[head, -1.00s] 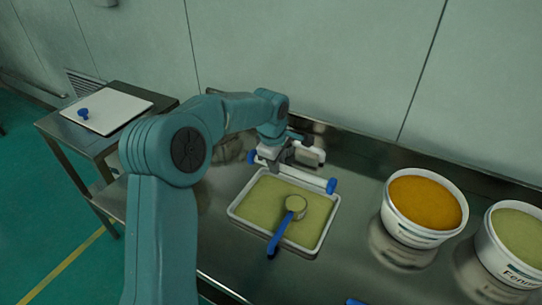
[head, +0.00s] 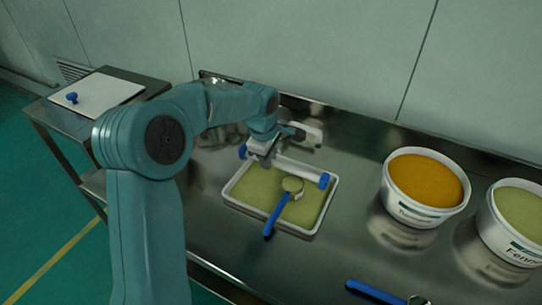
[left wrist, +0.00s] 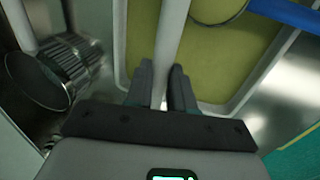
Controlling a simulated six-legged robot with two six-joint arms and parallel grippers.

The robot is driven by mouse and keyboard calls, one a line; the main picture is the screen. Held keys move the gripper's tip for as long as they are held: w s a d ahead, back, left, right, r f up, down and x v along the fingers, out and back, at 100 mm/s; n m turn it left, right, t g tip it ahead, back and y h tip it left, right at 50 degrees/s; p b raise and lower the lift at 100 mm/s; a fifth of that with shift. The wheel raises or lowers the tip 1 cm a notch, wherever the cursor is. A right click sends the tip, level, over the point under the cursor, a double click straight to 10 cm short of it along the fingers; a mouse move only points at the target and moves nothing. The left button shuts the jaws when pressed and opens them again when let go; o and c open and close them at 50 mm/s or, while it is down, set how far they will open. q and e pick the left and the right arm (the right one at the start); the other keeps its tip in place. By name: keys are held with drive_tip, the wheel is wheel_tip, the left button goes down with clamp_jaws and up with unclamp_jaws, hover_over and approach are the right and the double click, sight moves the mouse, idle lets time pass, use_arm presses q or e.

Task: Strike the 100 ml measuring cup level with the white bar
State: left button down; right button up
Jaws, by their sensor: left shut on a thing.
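A shallow white tray (head: 232,204) of pale green powder lies on the steel table. The measuring cup (head: 292,185) rests in it, heaped or full with the same green powder, its blue handle (head: 276,216) pointing toward the front over the tray's rim. My left gripper (head: 266,158) is shut on the white bar (head: 300,172), which has blue ends and lies across the tray's far part, just behind the cup. In the left wrist view the bar (left wrist: 172,45) runs between my fingers (left wrist: 162,85), apart from the cup's rim (left wrist: 218,12). My right gripper is not seen.
A bucket of orange powder (head: 424,216) and a bucket of green powder (head: 518,252) stand right of the tray. Another blue-handled scoop (head: 376,292) lies at the front edge. A side table (head: 50,120) holds a white lid-like board (head: 98,97).

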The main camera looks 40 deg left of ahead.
use_arm(q)
drive_tip(key=shift+s+d+f+b, duration=0.1)
drive_tip(key=shift+s+f+b, duration=0.1)
drive_tip(key=shift+s+b, duration=0.2)
drive_tip(key=shift+s+d+r, duration=0.1)
drive_tip(key=shift+s+d, duration=0.05)
drive_tip(key=shift+s, duration=0.55)
drive_tip(key=shift+s+d+b, duration=0.2)
drive_tip(key=shift+s+b, duration=0.35)
drive_tip(key=shift+s, duration=0.25)
drive_tip(key=shift+s+d+b, duration=0.2)
drive_tip(key=shift+s+b, duration=0.35)
drive_tip(key=shift+s, duration=0.25)
drive_tip(key=shift+r+p, duration=0.3)
drive_tip(key=shift+r, duration=0.05)
drive_tip(key=shift+w+a+r+p, duration=0.1)
drive_tip(key=shift+w+r+p, duration=0.2)
drive_tip(key=shift+r+p, duration=0.45)
drive_tip(key=shift+w+a+r+p, duration=0.1)
drive_tip(key=shift+w+r+p, duration=0.2)
drive_tip(key=shift+r+p, duration=0.45)
